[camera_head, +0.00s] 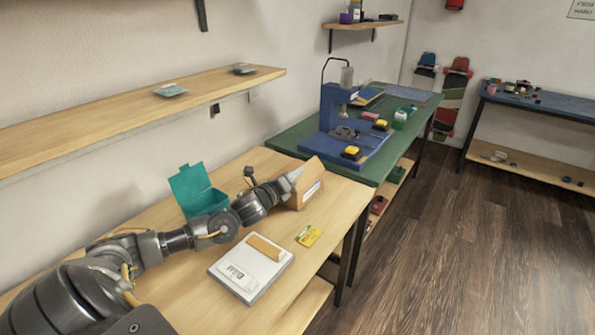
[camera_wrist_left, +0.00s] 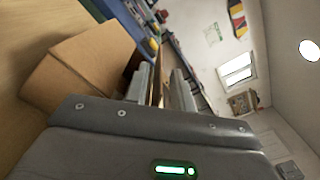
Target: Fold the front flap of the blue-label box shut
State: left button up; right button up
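A brown cardboard box (camera_head: 309,192) stands near the far end of the wooden table, with a small pale label on the side facing right. A raised flap (camera_head: 313,167) shows at its top. My left gripper (camera_head: 296,174) is at the box's upper left edge. In the left wrist view the box (camera_wrist_left: 85,65) is at the left. There, the left gripper's two fingers (camera_wrist_left: 163,82) stand apart, with a thin brown cardboard edge (camera_wrist_left: 156,88) between them. A gap shows beside the right finger. My right gripper is not in view.
A teal open box (camera_head: 197,190) stands behind my left arm. A white box (camera_head: 250,270) and a yellow-green card (camera_head: 308,236) lie in front. A green-topped bench (camera_head: 295,137) with a blue press (camera_head: 335,110) adjoins beyond. A wooden shelf (camera_head: 110,113) hangs on the left wall.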

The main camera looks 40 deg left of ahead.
pick_arm(q)
jog(key=shift+w, duration=1.15)
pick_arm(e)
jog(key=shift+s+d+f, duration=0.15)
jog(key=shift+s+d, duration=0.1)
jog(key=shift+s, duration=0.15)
pick_arm(q)
grip_shut()
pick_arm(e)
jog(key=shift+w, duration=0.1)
